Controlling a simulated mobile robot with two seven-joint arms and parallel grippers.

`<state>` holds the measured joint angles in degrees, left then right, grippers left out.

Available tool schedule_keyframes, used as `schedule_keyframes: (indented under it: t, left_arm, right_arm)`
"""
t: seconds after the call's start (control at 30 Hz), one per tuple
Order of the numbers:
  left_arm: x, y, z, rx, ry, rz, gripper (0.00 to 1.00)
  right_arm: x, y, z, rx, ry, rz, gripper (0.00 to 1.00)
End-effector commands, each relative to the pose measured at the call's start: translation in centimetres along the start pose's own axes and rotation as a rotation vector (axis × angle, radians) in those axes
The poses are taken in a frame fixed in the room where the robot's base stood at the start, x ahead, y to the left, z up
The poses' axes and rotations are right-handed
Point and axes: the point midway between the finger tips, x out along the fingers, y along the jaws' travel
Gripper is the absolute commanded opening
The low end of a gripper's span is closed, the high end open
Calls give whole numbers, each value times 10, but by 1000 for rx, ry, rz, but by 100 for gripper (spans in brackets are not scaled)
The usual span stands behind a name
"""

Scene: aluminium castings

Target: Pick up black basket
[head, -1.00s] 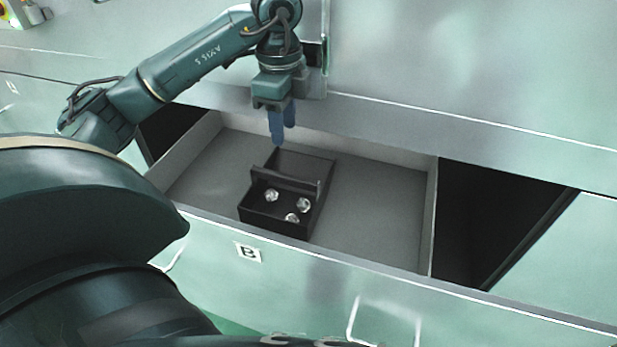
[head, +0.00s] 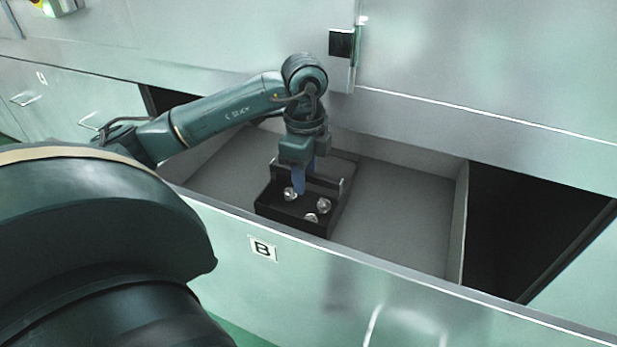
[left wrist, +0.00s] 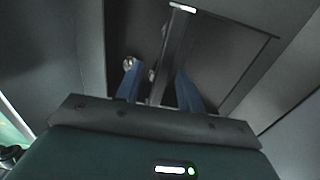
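The black basket (head: 291,222) sits in the open grey drawer. It has a bar handle (head: 330,183) across its middle and several shiny metal castings (head: 310,218) in its near half. The basket also shows in the left wrist view (left wrist: 228,55). My left gripper (head: 303,188) points down over the basket, its blue fingers at the handle. In the left wrist view the fingers (left wrist: 156,72) are apart, one on each side of the handle bar (left wrist: 172,48), with gaps visible. The far part of the basket is partly hidden by the gripper in the head view. My right gripper is not in view.
The drawer (head: 405,215) has bare floor to the right of the basket and some to the left. Its front panel carries a "B" label (head: 263,249). A metal cabinet wall (head: 480,80) rises behind, close to my left arm. A dark opening (head: 530,225) lies right of the drawer.

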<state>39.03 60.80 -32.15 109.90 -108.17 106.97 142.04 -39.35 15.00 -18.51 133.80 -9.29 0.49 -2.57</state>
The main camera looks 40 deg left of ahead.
Motion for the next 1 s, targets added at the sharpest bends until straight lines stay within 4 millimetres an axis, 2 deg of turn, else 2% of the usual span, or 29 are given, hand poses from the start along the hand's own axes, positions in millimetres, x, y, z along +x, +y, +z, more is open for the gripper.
schedule_keyframes:
  t: [0.2,0.67,1.0]
  left_arm:
    - [0,0,0,0,1,0,37]
    - [0,0,0,0,1,0,0]
    - [0,0,0,0,1,0,0]
  right_arm:
    - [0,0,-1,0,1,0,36]
    - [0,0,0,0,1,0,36]
    - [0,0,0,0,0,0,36]
